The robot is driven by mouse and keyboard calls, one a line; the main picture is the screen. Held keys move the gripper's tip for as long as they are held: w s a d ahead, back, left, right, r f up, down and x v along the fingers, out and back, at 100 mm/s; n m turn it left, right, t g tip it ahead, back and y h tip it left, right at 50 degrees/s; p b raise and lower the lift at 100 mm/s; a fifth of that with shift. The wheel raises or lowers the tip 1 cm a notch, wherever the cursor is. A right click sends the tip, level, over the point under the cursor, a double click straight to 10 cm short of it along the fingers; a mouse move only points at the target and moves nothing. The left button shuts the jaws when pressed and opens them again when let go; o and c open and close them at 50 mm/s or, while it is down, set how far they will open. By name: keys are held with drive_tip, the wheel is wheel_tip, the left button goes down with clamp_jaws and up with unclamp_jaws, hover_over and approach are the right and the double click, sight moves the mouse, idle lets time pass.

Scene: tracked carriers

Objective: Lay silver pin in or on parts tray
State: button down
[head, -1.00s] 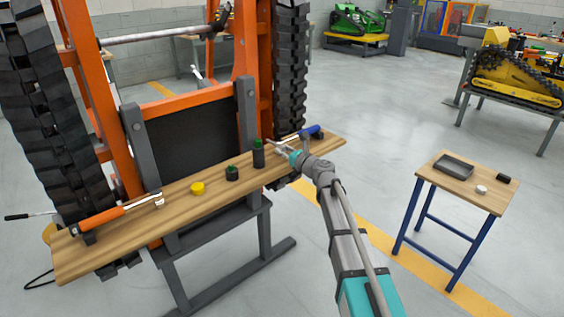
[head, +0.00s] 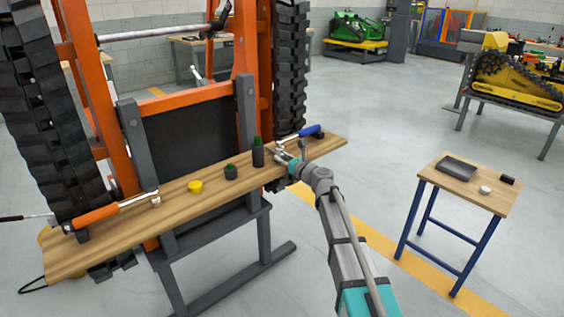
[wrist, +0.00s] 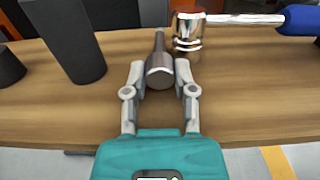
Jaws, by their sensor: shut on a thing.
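The silver pin (wrist: 160,70) is in the wrist view, with a wide round head toward me and a thin shank pointing away. My gripper (wrist: 160,76) is shut on its wide head, one finger on each side. In the head view my gripper (head: 283,156) is at the wooden shelf, right of the tall dark cylinder; the pin is too small to make out there. I cannot tell whether the pin still touches the shelf. The parts tray (head: 459,168), dark grey and shallow, lies on the small table at the right and looks empty.
On the wooden shelf (head: 110,228) stand a tall dark cylinder (head: 258,155), a short dark one (head: 231,173) and a yellow cap (head: 195,187). A blue-handled ratchet (head: 311,131) lies close behind my gripper. The small table (head: 478,203) also holds a white round piece (head: 485,190) and a black block (head: 508,180).

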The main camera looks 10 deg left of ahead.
drive_tip(key=shift+f, duration=0.15)
drive_tip(key=shift+c, duration=2.1)
unclamp_jaws()
drive_tip(key=shift+r, duration=0.2)
drive_tip(key=v, duration=1.2)
drive_tip(key=shift+s, duration=0.1)
